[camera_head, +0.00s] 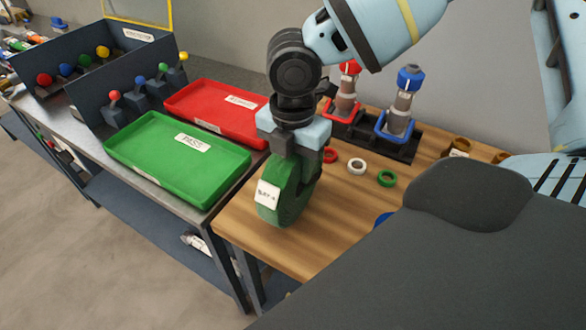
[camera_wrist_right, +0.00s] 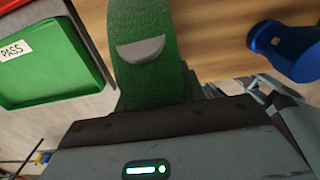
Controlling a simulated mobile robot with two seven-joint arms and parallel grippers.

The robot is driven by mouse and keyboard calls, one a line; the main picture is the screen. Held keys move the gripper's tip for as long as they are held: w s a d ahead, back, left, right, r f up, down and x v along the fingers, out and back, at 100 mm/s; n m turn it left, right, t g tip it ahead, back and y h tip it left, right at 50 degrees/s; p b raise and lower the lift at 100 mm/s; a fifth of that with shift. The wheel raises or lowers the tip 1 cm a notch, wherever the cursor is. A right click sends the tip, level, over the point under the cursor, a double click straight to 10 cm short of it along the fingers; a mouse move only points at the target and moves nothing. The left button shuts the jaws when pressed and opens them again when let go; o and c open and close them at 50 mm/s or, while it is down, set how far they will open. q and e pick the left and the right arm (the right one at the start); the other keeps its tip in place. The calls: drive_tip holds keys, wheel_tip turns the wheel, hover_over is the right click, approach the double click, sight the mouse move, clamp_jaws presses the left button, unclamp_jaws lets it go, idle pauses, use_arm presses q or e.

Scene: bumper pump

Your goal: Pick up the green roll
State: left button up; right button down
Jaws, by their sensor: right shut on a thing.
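The green roll (camera_head: 288,203) with a white label on its side stands upright at the near left end of the wooden table (camera_head: 325,235). My right gripper (camera_head: 300,155) comes down from above and is shut on its upper part. In the right wrist view the green roll (camera_wrist_right: 150,75) fills the space just ahead of the gripper, with a grey half-round patch on it. The fingertips are mostly hidden there. I cannot tell whether the roll touches the table. My left gripper is not in view.
The green PASS tray (camera_head: 178,163) and red tray (camera_head: 218,112) lie left of the roll. Red, white and green rings (camera_head: 386,179) lie to its right, before a dark stand (camera_head: 372,138) with red and blue pieces. A blue part (camera_wrist_right: 285,48) lies near the roll.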

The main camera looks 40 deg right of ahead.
drive_tip(key=shift+w+r, duration=0.1)
drive_tip(key=shift+r, duration=0.1)
wheel_tip(320, 180, up, 10)
drive_tip(key=shift+f, duration=0.25)
drive_tip(key=shift+r, duration=0.2)
